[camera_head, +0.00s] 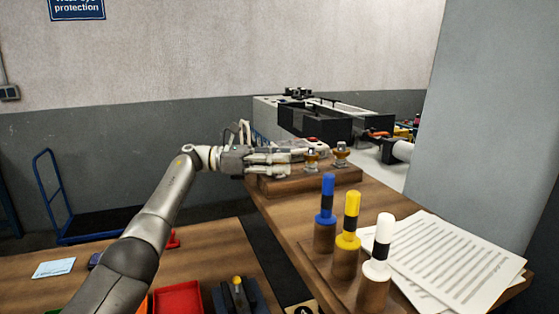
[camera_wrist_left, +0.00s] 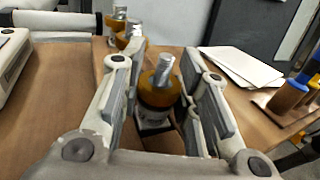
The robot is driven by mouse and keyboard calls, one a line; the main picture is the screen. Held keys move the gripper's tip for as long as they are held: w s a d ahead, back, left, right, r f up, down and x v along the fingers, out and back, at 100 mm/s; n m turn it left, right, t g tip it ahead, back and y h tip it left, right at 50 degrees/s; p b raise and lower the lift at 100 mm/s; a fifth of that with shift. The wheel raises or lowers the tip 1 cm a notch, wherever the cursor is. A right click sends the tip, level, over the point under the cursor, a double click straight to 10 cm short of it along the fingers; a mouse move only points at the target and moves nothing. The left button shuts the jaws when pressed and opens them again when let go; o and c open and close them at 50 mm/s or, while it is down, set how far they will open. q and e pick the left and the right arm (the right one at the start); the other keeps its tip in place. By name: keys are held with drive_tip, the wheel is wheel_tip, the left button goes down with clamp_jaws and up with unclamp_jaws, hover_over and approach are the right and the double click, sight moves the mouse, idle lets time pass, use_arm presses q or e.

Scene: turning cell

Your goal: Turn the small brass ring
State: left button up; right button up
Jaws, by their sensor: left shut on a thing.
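My left gripper (camera_head: 290,156) reaches in from the left over a wooden block (camera_head: 305,180) on the bench. In the left wrist view its two fingers (camera_wrist_left: 165,98) stand on either side of an upright amber-brown piece (camera_wrist_left: 158,95) with a metal stud on top, and the gripper is shut on it. Two similar amber-and-metal pieces, a near one (camera_head: 312,160) and a far one (camera_head: 341,154), stand on the block to the right of the fingers. I cannot make out for sure which part is the small brass ring. My right gripper is not in view.
Blue (camera_head: 327,198), yellow (camera_head: 348,236) and white (camera_head: 380,242) handled plugs stand at the bench's front. Printed sheets (camera_head: 455,258) lie beside them. A grey-and-black machine (camera_head: 320,120) is behind. A red bin (camera_head: 180,299) sits on the lower-left table.

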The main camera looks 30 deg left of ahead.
use_arm(q)
drive_tip(key=shift+r, duration=0.1)
drive_tip(key=o, duration=1)
drive_tip(key=shift+o, duration=0.2)
drive_tip(key=v, duration=1.2)
drive_tip(key=shift+s, duration=0.1)
